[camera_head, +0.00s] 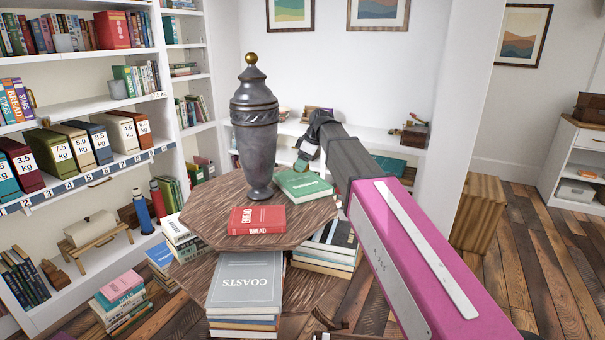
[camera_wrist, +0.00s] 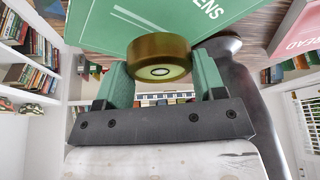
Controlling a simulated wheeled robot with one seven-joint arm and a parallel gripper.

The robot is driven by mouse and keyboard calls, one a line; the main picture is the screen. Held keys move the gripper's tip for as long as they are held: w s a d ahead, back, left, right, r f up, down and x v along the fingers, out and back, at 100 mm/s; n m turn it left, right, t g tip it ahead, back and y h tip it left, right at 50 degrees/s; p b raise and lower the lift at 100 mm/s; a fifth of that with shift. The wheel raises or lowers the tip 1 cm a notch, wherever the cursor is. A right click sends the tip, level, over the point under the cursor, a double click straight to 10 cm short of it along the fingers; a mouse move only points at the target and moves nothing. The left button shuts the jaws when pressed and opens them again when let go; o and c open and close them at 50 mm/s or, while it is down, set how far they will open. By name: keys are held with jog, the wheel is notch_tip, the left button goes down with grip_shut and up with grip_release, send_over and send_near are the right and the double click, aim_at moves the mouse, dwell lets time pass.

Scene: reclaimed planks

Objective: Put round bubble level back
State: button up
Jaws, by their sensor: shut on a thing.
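The round bubble level (camera_wrist: 158,57) is a short brass cylinder with a pale bubble face, seen in the wrist view. My gripper (camera_wrist: 160,80) is shut on it, with a green finger on each side. In the head view my gripper (camera_head: 303,163) points down at the far edge of the wooden table, just behind the green book (camera_head: 303,186) and right of the grey urn (camera_head: 255,145). The level is too small or hidden to make out there. In the wrist view the green book (camera_wrist: 150,22) is close beyond the level; I cannot tell whether they touch.
A red book (camera_head: 256,220) lies near the front of the octagonal wooden tabletop (camera_head: 205,215). Stacks of books, one topped by a grey book (camera_head: 246,282), stand lower around it. Bookshelves with labelled boxes (camera_head: 75,143) line the left. A low white shelf (camera_head: 370,138) runs behind.

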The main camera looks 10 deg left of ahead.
aim_at(303, 180)
jog(key=shift+f, duration=2.05)
jog(key=shift+f, duration=0.1)
jog(key=o, duration=1.1)
jog(key=shift+c, duration=0.2)
jog(key=v, duration=1.2)
